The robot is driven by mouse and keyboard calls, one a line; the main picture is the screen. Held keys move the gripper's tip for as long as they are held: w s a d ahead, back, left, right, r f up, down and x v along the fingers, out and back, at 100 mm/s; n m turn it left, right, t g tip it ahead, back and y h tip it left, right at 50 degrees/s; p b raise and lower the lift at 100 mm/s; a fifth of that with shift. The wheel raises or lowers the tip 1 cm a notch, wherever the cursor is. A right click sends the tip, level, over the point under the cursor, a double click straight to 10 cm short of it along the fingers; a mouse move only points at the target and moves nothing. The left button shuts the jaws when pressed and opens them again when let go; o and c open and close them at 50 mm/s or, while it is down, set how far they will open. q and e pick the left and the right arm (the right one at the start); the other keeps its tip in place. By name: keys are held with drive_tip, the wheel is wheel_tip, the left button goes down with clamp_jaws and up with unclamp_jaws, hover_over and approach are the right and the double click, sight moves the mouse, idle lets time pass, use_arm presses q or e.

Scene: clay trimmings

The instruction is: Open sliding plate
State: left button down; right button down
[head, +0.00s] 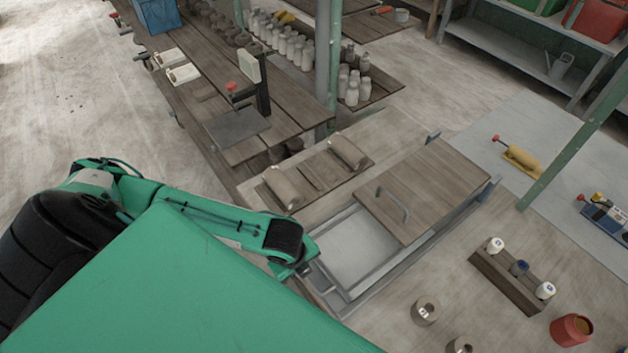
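The sliding plate (430,187) is a brown wooden panel with a bent metal handle (393,205) near its left edge. It lies over the far right part of a long metal-rimmed bin. The near left part of the bin is uncovered and shows a pale grey inside (352,245). My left arm comes in from the left, and my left gripper (322,281) is at the near left end of the bin, apart from the handle. Its fingers are small and partly hidden, so their opening is unclear. My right gripper is not in view.
Two clay rolls (347,152) lie on boards behind the bin. A plank table (187,95) with tools stands at the back left. Green posts (575,140) rise nearby. Several small pots and a wooden holder (506,281) with jars stand at the right.

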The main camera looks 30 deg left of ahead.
use_arm(q)
drive_tip(key=shift+s+a, duration=0.1)
drive_tip(key=shift+s, duration=0.3)
drive_tip(key=c, duration=1.5)
unclamp_jaws()
wheel_tip(320, 180, up, 14)
drive_tip(key=s, duration=0.2)
drive_tip(key=shift+s+a+f+p, duration=0.2)
drive_tip(key=shift+a+p, duration=0.25)
